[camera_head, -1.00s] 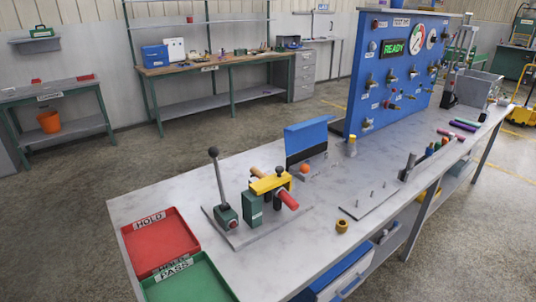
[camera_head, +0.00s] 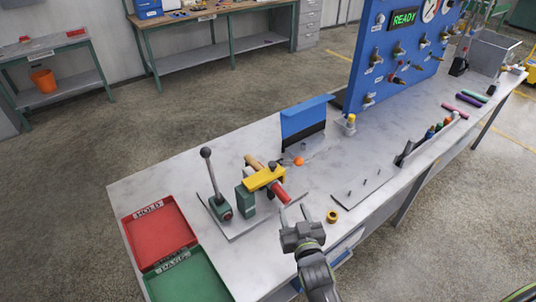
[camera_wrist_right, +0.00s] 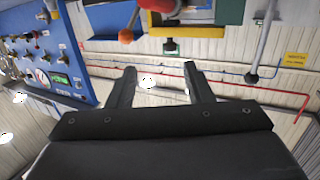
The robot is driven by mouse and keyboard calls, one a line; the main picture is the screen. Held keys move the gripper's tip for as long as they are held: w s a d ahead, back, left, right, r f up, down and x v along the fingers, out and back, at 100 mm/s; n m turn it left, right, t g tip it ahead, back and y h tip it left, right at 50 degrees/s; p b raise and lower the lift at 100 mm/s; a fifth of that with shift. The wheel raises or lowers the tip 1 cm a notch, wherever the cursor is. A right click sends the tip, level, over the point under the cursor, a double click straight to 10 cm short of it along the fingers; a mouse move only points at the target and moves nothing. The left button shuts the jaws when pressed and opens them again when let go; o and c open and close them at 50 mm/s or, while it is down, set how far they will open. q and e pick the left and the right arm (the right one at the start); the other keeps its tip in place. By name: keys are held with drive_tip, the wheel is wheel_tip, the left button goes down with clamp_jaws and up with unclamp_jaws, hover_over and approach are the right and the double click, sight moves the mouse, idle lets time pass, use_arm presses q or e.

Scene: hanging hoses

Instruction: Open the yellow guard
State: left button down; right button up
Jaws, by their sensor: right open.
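The yellow guard (camera_head: 264,179) lies across the green clamp fixture (camera_head: 246,203) on the bench, over a hose with a tan end (camera_head: 253,161) and a red end (camera_head: 281,193). A dark knob (camera_head: 274,166) stands by the guard. My left gripper is not in view.
A lever with a dark ball (camera_head: 206,153) stands left of the guard. A blue-topped plate (camera_head: 306,118) is behind it. The red tray (camera_head: 160,229) and green tray (camera_head: 188,278) lie at left. A pegged plate (camera_head: 365,190) and brass ring (camera_head: 333,216) are at right.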

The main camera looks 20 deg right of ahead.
sight(274, 167)
drive_tip(key=shift+t+y, duration=0.3)
drive_tip(key=shift+t, duration=0.2)
drive_tip(key=w+b, duration=0.3)
drive_tip(key=w, duration=0.2)
drive_tip(key=w+r+b, duration=0.1)
drive_tip(key=w+b, duration=0.3)
drive_tip(key=w, duration=0.2)
drive_tip(key=w+b, duration=0.4)
drive_tip(key=w, duration=0.2)
drive_tip(key=shift+w+a+r, duration=0.15)
drive_tip(key=shift+a+r, duration=0.2)
drive_tip(key=shift+w+r, duration=0.15)
drive_tip(key=shift+w, duration=0.5)
clamp_jaws()
